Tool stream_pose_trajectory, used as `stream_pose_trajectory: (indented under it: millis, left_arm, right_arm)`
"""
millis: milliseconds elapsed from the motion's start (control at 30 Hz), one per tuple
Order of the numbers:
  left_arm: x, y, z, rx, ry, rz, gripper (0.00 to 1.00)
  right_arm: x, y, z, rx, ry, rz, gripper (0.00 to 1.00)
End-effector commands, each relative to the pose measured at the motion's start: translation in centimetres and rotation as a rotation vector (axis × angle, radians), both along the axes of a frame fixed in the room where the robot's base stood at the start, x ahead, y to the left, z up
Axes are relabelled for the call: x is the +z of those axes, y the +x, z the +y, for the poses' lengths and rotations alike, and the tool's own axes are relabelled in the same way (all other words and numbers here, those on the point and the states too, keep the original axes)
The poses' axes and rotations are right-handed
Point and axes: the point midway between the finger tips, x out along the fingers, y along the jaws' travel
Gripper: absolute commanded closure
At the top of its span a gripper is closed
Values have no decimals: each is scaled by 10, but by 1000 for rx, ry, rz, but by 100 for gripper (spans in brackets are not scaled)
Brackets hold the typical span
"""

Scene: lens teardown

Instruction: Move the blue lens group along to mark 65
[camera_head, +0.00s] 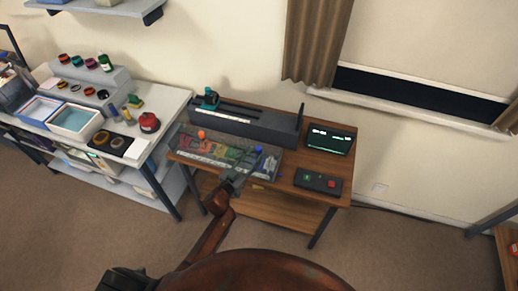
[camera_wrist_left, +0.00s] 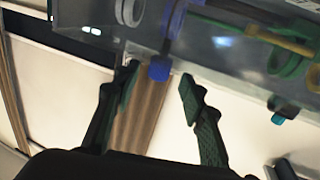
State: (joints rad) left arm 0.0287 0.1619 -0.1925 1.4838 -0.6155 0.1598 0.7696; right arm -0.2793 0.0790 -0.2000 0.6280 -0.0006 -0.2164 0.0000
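A clear-walled lens housing (camera_head: 222,158) lies along the front of the wooden table, with several coloured parts inside. It also shows across the top of the left wrist view (camera_wrist_left: 220,50). The blue lens group shows as a blue knob (camera_head: 259,149) at the housing's right part. In the left wrist view its blue knob (camera_wrist_left: 159,69) sticks out of the housing, below a blue ring. My left gripper (camera_head: 243,168) is just in front of the housing. Its fingers are apart (camera_wrist_left: 158,88), with the knob between and beyond them, not gripped. Mark 65 is not legible. My right gripper is not in view.
An orange knob (camera_head: 201,134) stands at the housing's left part. Behind is a long grey bench unit (camera_head: 240,122) with a teal device (camera_head: 209,97). A lit screen (camera_head: 330,139) and a button box (camera_head: 318,181) stand at right. A white shelf table (camera_head: 165,105) adjoins at left.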

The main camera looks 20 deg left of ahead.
Motion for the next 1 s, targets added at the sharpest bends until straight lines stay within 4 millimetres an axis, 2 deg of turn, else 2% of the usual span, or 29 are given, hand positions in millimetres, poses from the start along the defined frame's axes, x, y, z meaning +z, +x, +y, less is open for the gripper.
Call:
stream_pose_trajectory:
  millis: [133,267,433,667,1000]
  left_arm:
    - [0,24,-9,-2,0,-1,61]
    - [-1,37,-11,0,0,0,61]
    - [-1,44,-13,1,0,1,61]
    - [0,44,-13,1,0,1,61]
    - [0,44,-14,0,0,1,85]
  right_arm:
    - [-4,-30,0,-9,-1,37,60]
    - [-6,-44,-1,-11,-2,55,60]
    - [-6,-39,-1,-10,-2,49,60]
    - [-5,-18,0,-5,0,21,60]
    - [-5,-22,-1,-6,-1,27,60]
